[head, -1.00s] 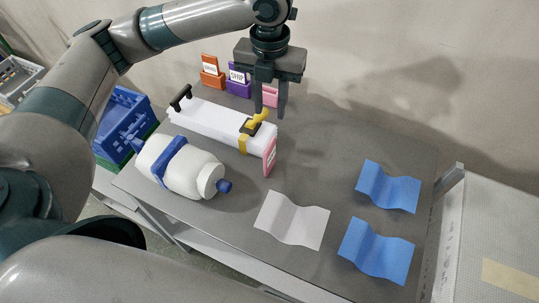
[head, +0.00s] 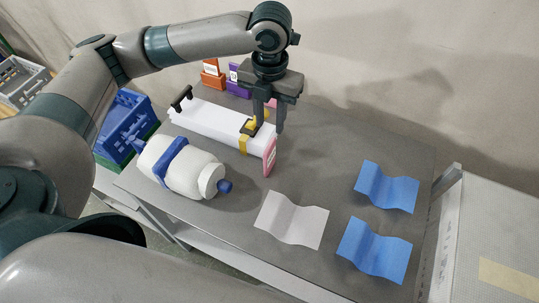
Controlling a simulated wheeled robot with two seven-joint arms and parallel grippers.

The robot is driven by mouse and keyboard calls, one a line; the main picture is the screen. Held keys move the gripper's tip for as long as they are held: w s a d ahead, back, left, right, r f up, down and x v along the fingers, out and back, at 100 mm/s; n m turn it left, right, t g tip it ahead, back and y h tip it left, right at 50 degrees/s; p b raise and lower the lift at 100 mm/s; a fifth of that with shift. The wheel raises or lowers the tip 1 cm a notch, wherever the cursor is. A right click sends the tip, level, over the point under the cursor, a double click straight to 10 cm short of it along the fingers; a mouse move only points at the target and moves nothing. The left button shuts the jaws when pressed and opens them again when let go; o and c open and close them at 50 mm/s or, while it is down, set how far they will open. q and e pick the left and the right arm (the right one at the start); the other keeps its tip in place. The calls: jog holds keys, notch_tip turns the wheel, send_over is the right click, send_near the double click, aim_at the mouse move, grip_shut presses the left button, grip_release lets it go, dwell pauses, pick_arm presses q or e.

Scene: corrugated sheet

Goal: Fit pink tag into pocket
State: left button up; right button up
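The pink tag (head: 270,156) with a pale label stands upright against the front end of a long white box (head: 210,118). A yellow and black clamp (head: 244,142) sits on that end of the box. My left gripper (head: 269,129) points down just above and behind the tag's top, its two fingers apart with a gap between them. One finger overlaps the clamp in the picture; I cannot tell whether they touch. The pink pocket at the back of the table is mostly hidden behind the gripper. My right gripper is out of view.
Orange (head: 212,76) and purple (head: 237,88) pockets with tags stand at the back. A white bottle with a blue band (head: 183,168) lies left of the tag. A white wavy sheet (head: 291,221) and two blue ones (head: 386,187) lie right. The middle table is clear.

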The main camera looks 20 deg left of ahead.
aim_at(269, 145)
pick_arm(q)
notch_tip(269, 145, down, 8)
jog(key=shift+r+p, duration=0.25)
jog(key=shift+p, duration=0.5)
jog(key=shift+s+f+p, duration=0.1)
jog(key=shift+f+p, duration=0.45)
jog(key=shift+f, duration=0.05)
notch_tip(269, 145, down, 3)
jog(key=shift+s+f+p, duration=0.1)
jog(key=shift+p, duration=0.5)
jog(key=shift+f, duration=0.4)
grip_shut()
